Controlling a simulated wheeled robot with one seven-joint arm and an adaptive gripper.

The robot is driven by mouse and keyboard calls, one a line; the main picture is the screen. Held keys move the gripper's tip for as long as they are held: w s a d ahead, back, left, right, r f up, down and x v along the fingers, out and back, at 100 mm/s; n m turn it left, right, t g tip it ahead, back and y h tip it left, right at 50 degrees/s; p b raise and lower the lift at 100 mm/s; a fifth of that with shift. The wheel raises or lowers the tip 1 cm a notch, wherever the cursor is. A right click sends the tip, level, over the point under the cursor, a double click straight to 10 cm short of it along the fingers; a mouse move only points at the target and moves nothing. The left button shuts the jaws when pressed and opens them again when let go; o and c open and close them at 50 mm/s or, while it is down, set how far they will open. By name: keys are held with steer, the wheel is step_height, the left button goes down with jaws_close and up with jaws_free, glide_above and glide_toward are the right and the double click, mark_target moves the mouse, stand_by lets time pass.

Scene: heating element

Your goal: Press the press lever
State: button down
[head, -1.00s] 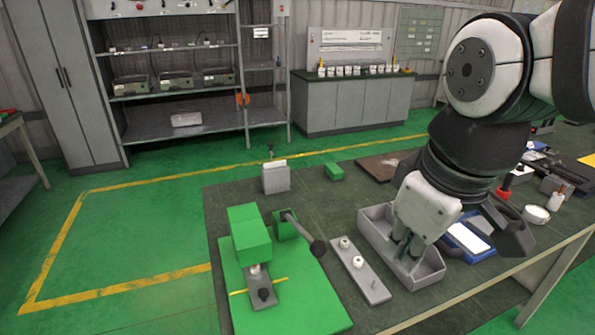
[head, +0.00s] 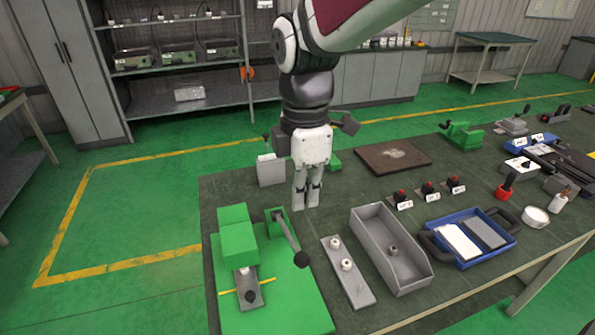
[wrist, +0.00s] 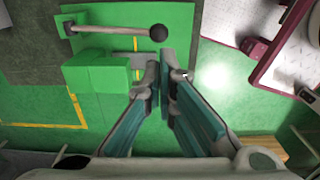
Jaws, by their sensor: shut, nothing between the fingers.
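The green press (head: 238,240) stands on a green base plate (head: 290,310) at the table's front left. Its press lever (head: 287,235) is a grey rod ending in a black ball (head: 301,259), slanting toward the front right. The wrist view shows the lever (wrist: 110,29) and its ball (wrist: 159,32) at the top. My gripper (head: 306,205) is shut and empty, pointing down just behind and to the right of the lever's pivot. In the wrist view its fingertips (wrist: 161,66) lie below the ball, apart from it in the picture.
A grey strip (head: 357,284) with two white knobs lies right of the press. Beyond it are a grey tray (head: 420,275) holding a small part, and a blue tray (head: 460,258). A grey upright box (head: 271,171) stands behind the press.

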mark_target(303, 256)
steer(key=shift+f, duration=0.1)
step_height(303, 256, down, 14)
steer(key=shift+r+p, duration=0.1)
steer(key=shift+p, duration=1)
